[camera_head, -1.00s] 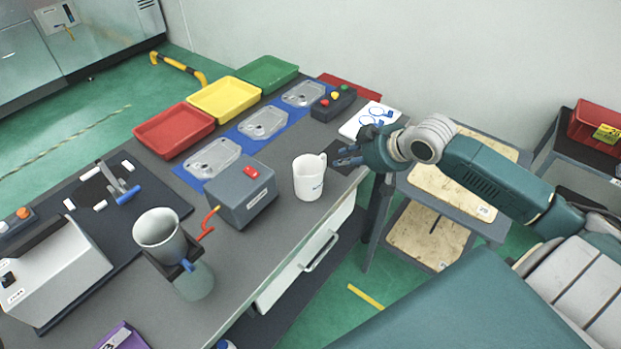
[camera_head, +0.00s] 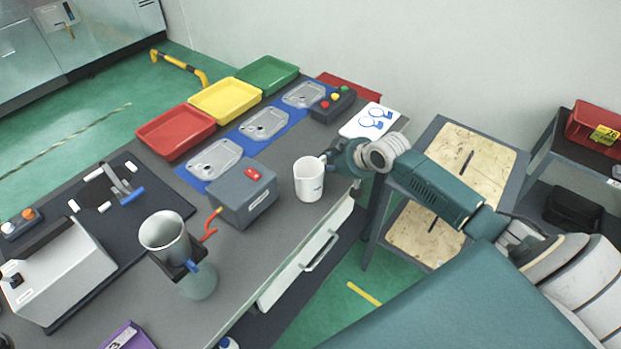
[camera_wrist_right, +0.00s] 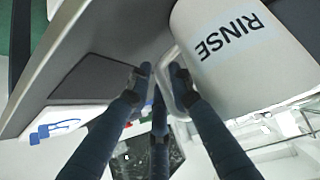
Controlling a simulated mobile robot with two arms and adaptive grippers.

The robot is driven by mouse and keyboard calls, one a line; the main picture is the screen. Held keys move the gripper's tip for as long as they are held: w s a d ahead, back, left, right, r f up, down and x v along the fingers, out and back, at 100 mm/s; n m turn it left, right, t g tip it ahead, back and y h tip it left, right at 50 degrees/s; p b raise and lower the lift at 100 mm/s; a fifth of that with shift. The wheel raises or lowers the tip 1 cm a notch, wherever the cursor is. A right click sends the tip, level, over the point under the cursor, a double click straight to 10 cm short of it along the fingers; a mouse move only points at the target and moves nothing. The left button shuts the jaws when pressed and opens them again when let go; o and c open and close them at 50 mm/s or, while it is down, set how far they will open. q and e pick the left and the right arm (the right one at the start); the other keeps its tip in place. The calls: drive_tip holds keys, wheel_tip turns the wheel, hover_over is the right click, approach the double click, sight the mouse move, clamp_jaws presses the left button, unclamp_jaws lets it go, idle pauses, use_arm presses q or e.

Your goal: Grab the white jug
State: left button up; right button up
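The white jug (camera_head: 309,184) stands upright on the grey workbench near its front edge, with its handle on the right side. In the right wrist view the jug (camera_wrist_right: 245,55) fills the upper right and carries the word RINSE. My right gripper (camera_head: 332,157) is at the handle side of the jug. In the right wrist view the fingers of my right gripper (camera_wrist_right: 160,75) are spread around the handle (camera_wrist_right: 171,84), with a gap still visible beside it. The gripper looks open. My left gripper is not in view.
A grey box with a red switch (camera_head: 241,196) stands just left of the jug. Red (camera_head: 175,130), yellow and green trays line the back. A wooden-topped cart (camera_head: 470,150) stands right of the bench.

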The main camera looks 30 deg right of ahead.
clamp_jaws()
drive_tip(key=shift+r, duration=0.2)
